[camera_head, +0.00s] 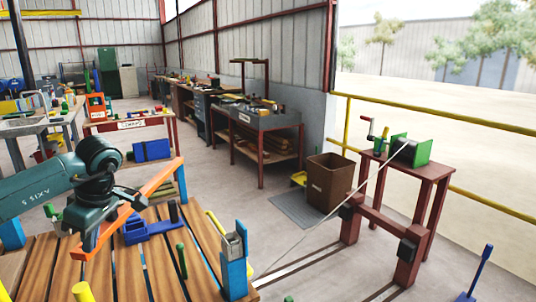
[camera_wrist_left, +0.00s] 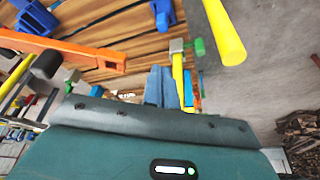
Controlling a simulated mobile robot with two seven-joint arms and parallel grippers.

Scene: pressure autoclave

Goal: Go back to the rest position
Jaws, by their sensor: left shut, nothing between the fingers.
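My left arm comes in from the left of the head view, with its wrist and gripper (camera_head: 90,240) over the wooden slatted table (camera_head: 120,268). In the left wrist view the two blue-grey fingers (camera_wrist_left: 163,84) are together, with nothing held between them. My right gripper is not in view.
An orange bar (camera_head: 157,178) passes close by my left wrist. A blue clamp-like part (camera_head: 150,228) and a blue post (camera_head: 234,272) are on the table. A brown bin (camera_head: 328,182) and a red stand with a green winch (camera_head: 419,152) are at right. Grey floor lies between.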

